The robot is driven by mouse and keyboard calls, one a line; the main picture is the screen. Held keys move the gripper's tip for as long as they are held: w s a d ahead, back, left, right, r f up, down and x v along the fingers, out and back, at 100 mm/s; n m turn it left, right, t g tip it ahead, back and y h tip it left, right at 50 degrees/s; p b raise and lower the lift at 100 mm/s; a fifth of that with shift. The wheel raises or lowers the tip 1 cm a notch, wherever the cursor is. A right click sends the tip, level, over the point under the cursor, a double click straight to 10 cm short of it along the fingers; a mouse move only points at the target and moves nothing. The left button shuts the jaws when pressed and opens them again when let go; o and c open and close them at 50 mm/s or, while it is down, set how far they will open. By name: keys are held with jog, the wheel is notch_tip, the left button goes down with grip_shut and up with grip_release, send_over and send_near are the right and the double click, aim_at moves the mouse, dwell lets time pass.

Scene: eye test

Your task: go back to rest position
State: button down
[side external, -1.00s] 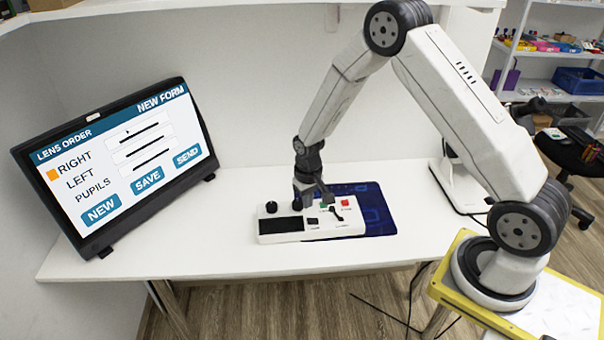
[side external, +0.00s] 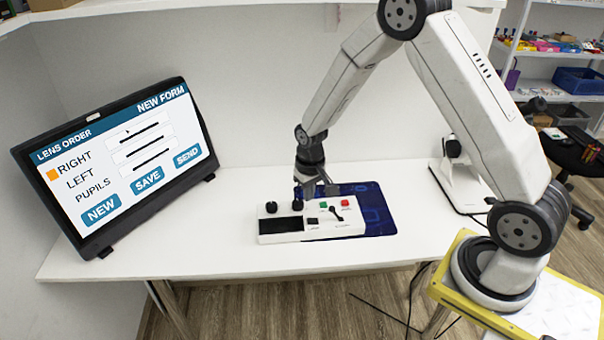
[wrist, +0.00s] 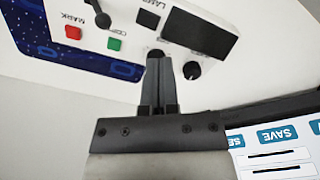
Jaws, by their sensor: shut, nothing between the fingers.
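My gripper (side external: 314,190) hangs above the white control box (side external: 340,229), pointing down, its grey fingers closed together and empty. In the wrist view the shut fingers (wrist: 157,62) lie in front of one black knob, partly hiding it. The other black knob (wrist: 192,70) stands to the right of the fingers, clear of them. The box also carries a red button (side external: 345,203), a green button (side external: 323,204), a small black lever (side external: 336,214) and a dark panel (side external: 280,225). I cannot tell the exact gap between fingertips and box.
A blue mat (side external: 378,215) lies partly under the box. A tilted screen (side external: 125,165) with a lens order form stands at the left. A white stand (side external: 462,186) is at the right rear. The white table (side external: 220,195) is bare between screen and box.

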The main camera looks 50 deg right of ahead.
jog(key=s+a+r+n+t, duration=0.1)
jog(key=s+a+r, duration=0.1)
jog(key=s+r, duration=0.4)
jog(key=s+a+r+n+t, duration=0.1)
jog(key=s+a+r, duration=0.2)
jog(key=s+r, duration=0.3)
jog(key=s, duration=0.2)
jog(key=shift+s+a+n, duration=0.3)
jog(key=shift+s+n, duration=0.05)
jog(key=shift+n, duration=0.05)
jog(key=shift+w, duration=0.1)
dwell(0.5)
jog(key=m+g, duration=0.2)
jog(key=m, duration=0.1)
send_over(309, 220)
notch_tip(309, 220, down, 12)
jog(key=shift+f, duration=0.15)
dwell(0.3)
jog(key=shift+f, duration=3.15)
